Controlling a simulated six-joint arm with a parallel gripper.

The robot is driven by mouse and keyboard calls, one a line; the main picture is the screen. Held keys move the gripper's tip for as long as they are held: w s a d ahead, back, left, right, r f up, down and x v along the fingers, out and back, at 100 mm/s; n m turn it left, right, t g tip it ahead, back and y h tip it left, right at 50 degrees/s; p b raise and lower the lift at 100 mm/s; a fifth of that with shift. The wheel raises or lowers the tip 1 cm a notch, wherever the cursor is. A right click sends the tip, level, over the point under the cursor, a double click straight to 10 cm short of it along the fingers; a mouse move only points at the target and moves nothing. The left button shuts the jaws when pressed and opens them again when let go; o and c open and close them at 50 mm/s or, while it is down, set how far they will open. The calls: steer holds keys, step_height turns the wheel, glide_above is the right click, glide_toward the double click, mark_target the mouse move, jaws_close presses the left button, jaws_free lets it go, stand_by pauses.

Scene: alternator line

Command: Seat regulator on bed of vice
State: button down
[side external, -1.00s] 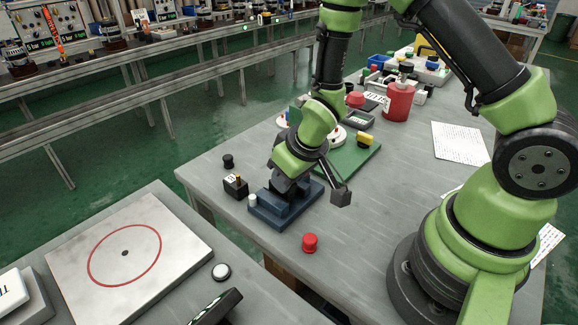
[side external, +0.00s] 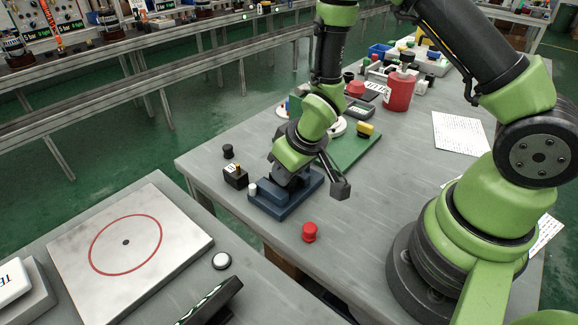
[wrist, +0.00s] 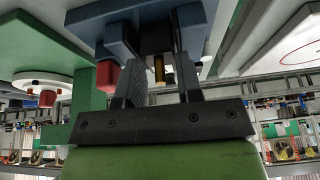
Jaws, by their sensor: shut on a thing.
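The blue vice (side external: 285,198) stands near the front edge of the workbench. My gripper (wrist: 160,85) is low over it, and its two dark fingers show in the wrist view. They are shut on a dark part with a brass pin (wrist: 158,68), which I take to be the regulator. The blue vice parts (wrist: 90,17) show on both sides of it in the wrist view. In the side view my wrist hides the held part, so I cannot tell whether it touches the vice bed.
A black block with a brass top (side external: 235,177) stands left of the vice, with a black knob (side external: 228,151) behind it. A red cap (side external: 309,232) lies in front. A green board (side external: 355,150) and a red canister (side external: 399,93) are behind.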

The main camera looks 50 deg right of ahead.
steer(key=c, duration=0.7)
jaws_free()
steer(key=shift+f, duration=0.1)
steer(key=s+r+m+t+y, duration=0.1)
steer(key=s+r, duration=0.3)
steer(key=r, duration=0.6)
steer(key=s+r+m+t+y, duration=0.1)
steer(key=s+r, duration=0.3)
steer(key=r, duration=0.7)
steer(key=s+r+m, duration=0.1)
steer(key=s+r, duration=0.4)
steer(key=s, duration=0.3)
steer(key=shift+a+m+t, duration=0.3)
steer(key=shift+a, duration=0.05)
